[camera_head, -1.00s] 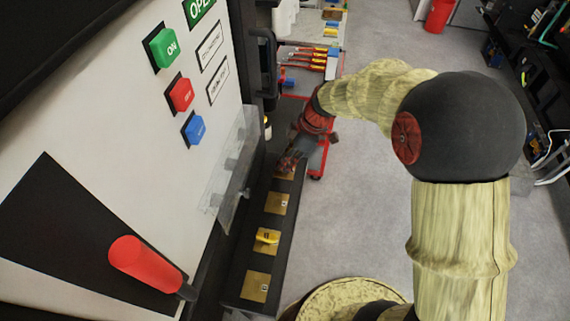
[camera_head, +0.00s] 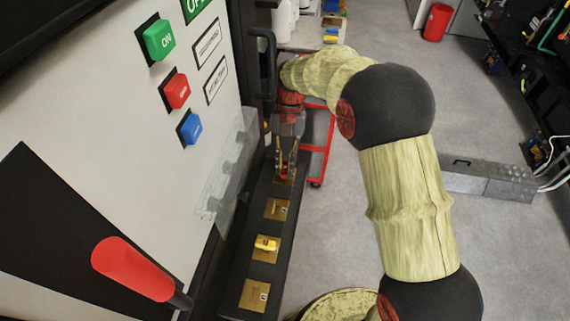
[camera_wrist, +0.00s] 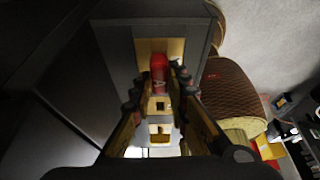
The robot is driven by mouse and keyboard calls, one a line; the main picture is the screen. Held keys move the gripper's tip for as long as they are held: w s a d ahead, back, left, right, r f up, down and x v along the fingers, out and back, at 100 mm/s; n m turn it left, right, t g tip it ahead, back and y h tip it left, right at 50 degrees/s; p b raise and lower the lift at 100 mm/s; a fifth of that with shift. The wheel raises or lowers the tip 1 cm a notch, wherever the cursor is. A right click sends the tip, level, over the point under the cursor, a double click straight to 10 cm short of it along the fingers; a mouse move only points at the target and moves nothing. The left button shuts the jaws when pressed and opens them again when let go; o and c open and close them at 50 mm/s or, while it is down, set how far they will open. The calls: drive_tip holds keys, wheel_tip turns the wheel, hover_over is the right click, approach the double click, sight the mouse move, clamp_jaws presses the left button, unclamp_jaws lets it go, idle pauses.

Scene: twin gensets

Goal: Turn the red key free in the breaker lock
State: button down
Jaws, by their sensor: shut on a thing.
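The red key (camera_wrist: 159,70) stands between my fingertips in the wrist view, over a brass plate with a square dark hole showing just below it. My gripper (camera_wrist: 160,85) is shut on the red key. In the head view my gripper (camera_head: 285,166) points down at the far end of the dark ledge, and a bit of the red key (camera_head: 284,173) shows between its fingers, at the farthest brass plate (camera_head: 282,181) in sight. The fingers hide part of this plate, and I cannot tell how far the key is turned.
A yellow key (camera_head: 266,244) sits on a nearer brass plate; the plates on either side of it are bare. A clear cover (camera_head: 228,170), push-buttons (camera_head: 177,91) and a red lever handle (camera_head: 132,268) are on the panel at left.

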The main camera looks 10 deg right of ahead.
sight(285, 166)
drive_tip(key=c, duration=1.7)
unclamp_jaws()
drive_tip(key=shift+o, duration=0.2)
drive_tip(key=shift+r, duration=0.1)
drive_tip(key=shift+r+p, duration=2.45)
drive_tip(key=shift+r, duration=1.25)
